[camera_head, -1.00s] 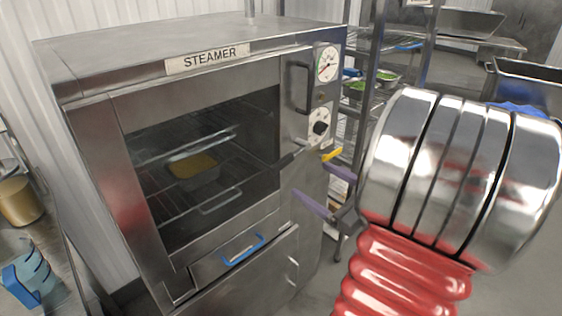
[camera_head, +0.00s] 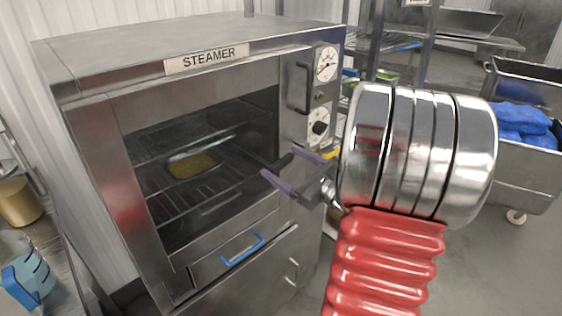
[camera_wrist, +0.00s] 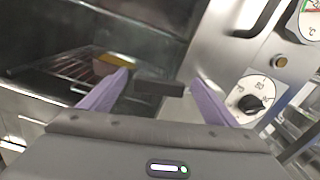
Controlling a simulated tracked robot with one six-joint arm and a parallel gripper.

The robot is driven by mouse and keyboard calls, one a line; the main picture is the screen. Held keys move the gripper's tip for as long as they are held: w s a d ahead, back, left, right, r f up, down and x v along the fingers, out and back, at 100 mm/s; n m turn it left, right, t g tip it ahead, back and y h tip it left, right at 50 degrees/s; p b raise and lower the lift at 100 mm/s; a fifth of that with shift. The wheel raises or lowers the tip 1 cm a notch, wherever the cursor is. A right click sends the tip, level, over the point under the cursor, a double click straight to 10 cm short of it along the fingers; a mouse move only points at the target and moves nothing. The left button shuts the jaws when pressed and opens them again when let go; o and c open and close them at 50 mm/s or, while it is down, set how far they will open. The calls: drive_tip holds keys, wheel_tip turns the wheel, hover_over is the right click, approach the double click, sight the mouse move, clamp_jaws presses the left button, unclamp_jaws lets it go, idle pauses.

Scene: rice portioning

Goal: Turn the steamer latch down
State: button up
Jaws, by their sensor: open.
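The steamer (camera_head: 215,85) fills the left and middle of the head view. Its latch (camera_head: 282,161) is a dark, short bar at the right edge of the front window, tilted in the head view. The latch (camera_wrist: 158,88) also shows in the wrist view, lying roughly crosswise between the fingers. My gripper (camera_head: 290,167) is open, with one purple finger on each side of the latch. In the wrist view my gripper (camera_wrist: 159,79) shows both fingers spread. I cannot tell whether either finger touches the latch.
A yellow-filled pan (camera_head: 192,165) sits on a wire rack inside the steamer. A black handle (camera_head: 298,88), a gauge (camera_head: 327,64) and a dial (camera_head: 318,127) are close to the latch. A blue drawer handle (camera_head: 243,249) is below. A cart with blue bags (camera_head: 522,125) stands right.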

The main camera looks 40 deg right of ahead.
drive_tip(key=shift+w, duration=1)
drive_tip(key=shift+c, duration=0.4)
drive_tip(key=c, duration=1.4)
drive_tip(key=shift+c, duration=0.2)
